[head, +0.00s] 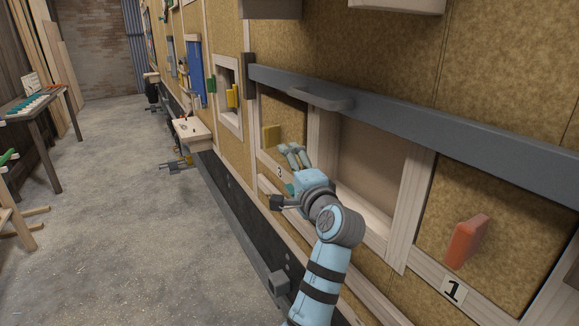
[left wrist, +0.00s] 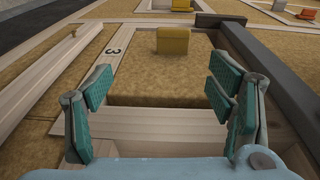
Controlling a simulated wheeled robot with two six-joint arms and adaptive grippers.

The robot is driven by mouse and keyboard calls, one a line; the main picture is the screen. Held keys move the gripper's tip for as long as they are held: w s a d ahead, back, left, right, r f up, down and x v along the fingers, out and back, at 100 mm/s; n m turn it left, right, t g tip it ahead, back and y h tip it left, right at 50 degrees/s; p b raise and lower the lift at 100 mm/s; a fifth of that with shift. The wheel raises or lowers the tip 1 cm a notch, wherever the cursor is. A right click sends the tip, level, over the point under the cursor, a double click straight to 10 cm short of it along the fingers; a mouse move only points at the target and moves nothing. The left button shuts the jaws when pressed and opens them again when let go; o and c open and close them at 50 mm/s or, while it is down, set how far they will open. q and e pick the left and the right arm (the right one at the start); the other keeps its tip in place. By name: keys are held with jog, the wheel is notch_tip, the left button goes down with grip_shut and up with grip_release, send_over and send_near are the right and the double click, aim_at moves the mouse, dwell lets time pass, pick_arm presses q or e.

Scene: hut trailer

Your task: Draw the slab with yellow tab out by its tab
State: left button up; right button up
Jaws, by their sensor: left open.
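The slab (head: 284,112) with the yellow tab (head: 271,136) sits in a pale wooden frame in the wall, marked 3. In the left wrist view the yellow tab (left wrist: 173,41) stands up from the tan slab (left wrist: 160,85), beyond the fingertips and roughly midway between them. My left gripper (head: 289,151) is open and empty, in front of the slab's lower part. In the left wrist view its teal finger pads (left wrist: 160,82) are spread wide, apart from the tab. My right gripper is not in view.
A grey rail (head: 420,122) with a handle (head: 321,98) runs above the frames. An empty recess (head: 364,165) lies right of slab 3. A slab with a red tab (head: 465,240), marked 1, is further right. A wooden shelf (head: 192,134) juts out farther along the wall.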

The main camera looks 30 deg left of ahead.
pick_arm(q)
jog(key=r, duration=0.2)
send_near(268, 138)
jog(key=shift+y, duration=0.3)
jog(key=x, duration=0.8)
jog(key=shift+w+a+f+p, duration=0.25)
jog(key=shift+w+f+p, duration=0.05)
jog(key=shift+p, duration=0.1)
jog(key=shift+c, duration=0.2)
jog(key=c, duration=1.3)
jog(key=shift+r, duration=0.1)
